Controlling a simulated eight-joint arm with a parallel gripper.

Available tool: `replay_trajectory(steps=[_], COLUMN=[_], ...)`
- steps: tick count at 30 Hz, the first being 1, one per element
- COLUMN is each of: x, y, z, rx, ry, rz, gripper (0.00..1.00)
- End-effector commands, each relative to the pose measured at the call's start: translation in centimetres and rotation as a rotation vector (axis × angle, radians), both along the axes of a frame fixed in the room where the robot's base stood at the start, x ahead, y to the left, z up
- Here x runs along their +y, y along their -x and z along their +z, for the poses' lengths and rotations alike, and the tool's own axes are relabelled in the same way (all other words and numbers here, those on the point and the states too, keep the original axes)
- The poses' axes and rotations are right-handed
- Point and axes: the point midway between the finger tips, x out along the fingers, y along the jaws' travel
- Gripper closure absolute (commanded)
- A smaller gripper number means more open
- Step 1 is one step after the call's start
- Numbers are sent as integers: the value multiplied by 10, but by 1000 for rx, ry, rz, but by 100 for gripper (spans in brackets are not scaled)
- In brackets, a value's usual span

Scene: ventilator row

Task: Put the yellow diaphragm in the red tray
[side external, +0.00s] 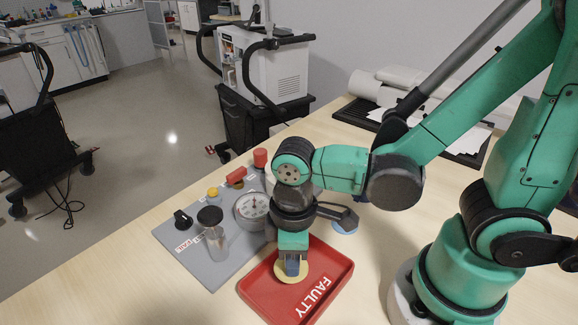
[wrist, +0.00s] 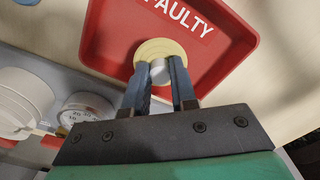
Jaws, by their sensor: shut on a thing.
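The yellow diaphragm (wrist: 160,48) is a pale yellow disc with a white-grey hub in the middle. My gripper (wrist: 162,72) is shut on the hub, with one blue finger on each side. The red tray (wrist: 236,52) is marked FAULTY, and the disc is over its floor in the wrist view. In the side view the red tray (side external: 335,268) lies on the table, and the yellow diaphragm (side external: 291,272) shows below my gripper (side external: 292,266), inside the tray outline. I cannot tell whether the disc touches the tray floor.
A grey panel (side external: 192,258) with a gauge (side external: 252,206), a clear cylinder with a black cap (side external: 212,232), a black knob (side external: 182,219) and red parts (side external: 236,175) stands left of the tray. A blue disc (side external: 345,228) lies behind the tray. The front left table is clear.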

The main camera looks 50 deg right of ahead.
Motion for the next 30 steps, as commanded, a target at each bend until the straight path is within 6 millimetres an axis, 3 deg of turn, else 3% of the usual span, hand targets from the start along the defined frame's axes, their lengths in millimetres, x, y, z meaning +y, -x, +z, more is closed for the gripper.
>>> replay_trajectory(steps=[28,29,30], x=[0,0,0], y=[1,1,1], z=[-21,-21,-21], rx=[0,0,0], ry=[0,0,0], rz=[0,0,0], gripper=[100,70,58])
